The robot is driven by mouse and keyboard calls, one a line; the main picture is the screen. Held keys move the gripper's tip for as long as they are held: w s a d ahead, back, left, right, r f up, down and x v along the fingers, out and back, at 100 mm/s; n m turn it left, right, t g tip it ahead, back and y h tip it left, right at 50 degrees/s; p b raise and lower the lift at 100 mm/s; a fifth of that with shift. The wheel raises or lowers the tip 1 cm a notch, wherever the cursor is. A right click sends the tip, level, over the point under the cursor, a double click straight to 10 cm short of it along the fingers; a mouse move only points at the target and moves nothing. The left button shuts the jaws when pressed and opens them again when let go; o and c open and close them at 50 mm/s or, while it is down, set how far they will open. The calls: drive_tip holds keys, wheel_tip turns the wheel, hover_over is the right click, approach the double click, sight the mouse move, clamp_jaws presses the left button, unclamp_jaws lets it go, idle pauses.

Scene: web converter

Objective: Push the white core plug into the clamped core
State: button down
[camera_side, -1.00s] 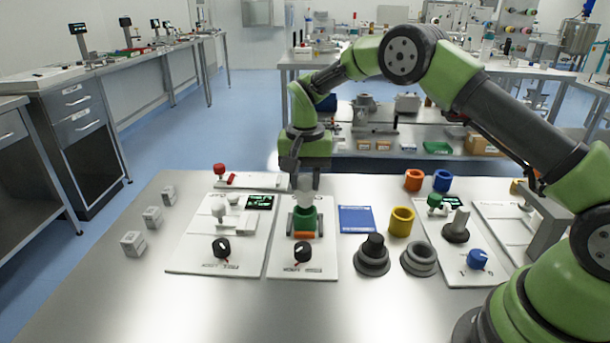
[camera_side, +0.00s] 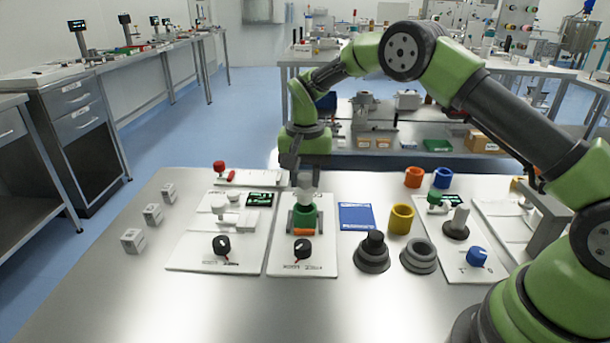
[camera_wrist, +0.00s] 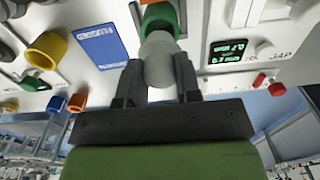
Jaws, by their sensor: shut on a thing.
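The white core plug (camera_wrist: 160,62) is held between the fingers of my gripper (camera_wrist: 158,80), which is shut on it. In the side view the plug (camera_side: 305,197) is upright, directly above the green core (camera_side: 304,217). The core stands in its clamp on a white panel, with an orange part (camera_side: 304,232) at its front. My gripper (camera_side: 304,180) points down over the core. In the wrist view the green core (camera_wrist: 160,17) is partly hidden behind the plug. I cannot tell how far the plug's lower end is inside the core.
A black knob (camera_side: 302,249) is in front of the core. A left panel carries a white fixture (camera_side: 233,219) and display (camera_side: 260,199). At right are a blue pad (camera_side: 356,217), a yellow ring (camera_side: 401,219) and dark stepped parts (camera_side: 372,254).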

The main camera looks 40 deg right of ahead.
sight(305, 190)
drive_tip(key=shift+f, duration=2.15)
idle(0.4)
drive_tip(key=c, duration=0.7)
unclamp_jaws()
drive_tip(key=shift+c, duration=0.2)
wheel_tip(305, 190, up, 10)
drive_tip(key=shift+f, duration=0.1)
